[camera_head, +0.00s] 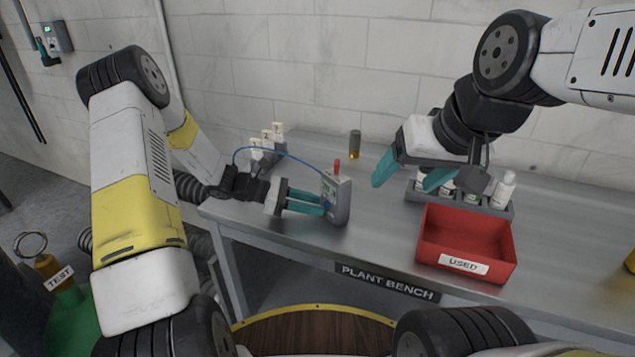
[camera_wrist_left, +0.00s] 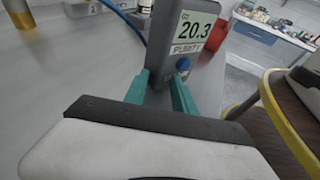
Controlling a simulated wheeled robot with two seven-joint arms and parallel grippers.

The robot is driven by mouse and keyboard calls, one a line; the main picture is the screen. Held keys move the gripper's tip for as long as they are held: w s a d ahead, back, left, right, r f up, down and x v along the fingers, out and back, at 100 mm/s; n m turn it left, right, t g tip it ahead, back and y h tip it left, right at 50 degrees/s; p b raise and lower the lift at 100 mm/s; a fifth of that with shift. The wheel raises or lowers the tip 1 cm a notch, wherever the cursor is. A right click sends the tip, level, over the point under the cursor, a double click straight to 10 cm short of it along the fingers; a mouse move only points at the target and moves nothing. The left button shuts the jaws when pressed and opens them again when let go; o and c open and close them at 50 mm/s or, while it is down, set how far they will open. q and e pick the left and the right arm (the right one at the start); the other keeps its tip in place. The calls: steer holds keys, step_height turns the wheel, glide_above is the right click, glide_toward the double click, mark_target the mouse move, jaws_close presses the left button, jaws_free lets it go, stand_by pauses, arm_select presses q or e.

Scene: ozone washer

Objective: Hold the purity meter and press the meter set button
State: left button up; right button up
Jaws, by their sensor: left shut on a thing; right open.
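The purity meter (camera_head: 338,199) is a grey upright box near the front edge of the bench, with a red knob on top and a blue cable. In the left wrist view the purity meter (camera_wrist_left: 190,67) shows 20.3 on its display, the word PURITY below, and a blue button (camera_wrist_left: 183,64). My left gripper (camera_head: 322,205) is shut on the lower part of the meter; its teal fingers also show in the left wrist view (camera_wrist_left: 162,95). My right gripper (camera_head: 404,178) is open and empty, above the bench to the right of the meter, apart from it.
A red bin (camera_head: 466,246) labelled USED stands at the bench front, right of the meter. Behind it is a grey rack (camera_head: 500,208) with several white bottles. A small amber vial (camera_head: 354,145) and a rack with white pieces (camera_head: 268,140) stand at the back.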

arm_select(q)
jaws_close()
steer(key=o, duration=1.4)
jaws_free()
steer(key=shift+c, duration=0.2)
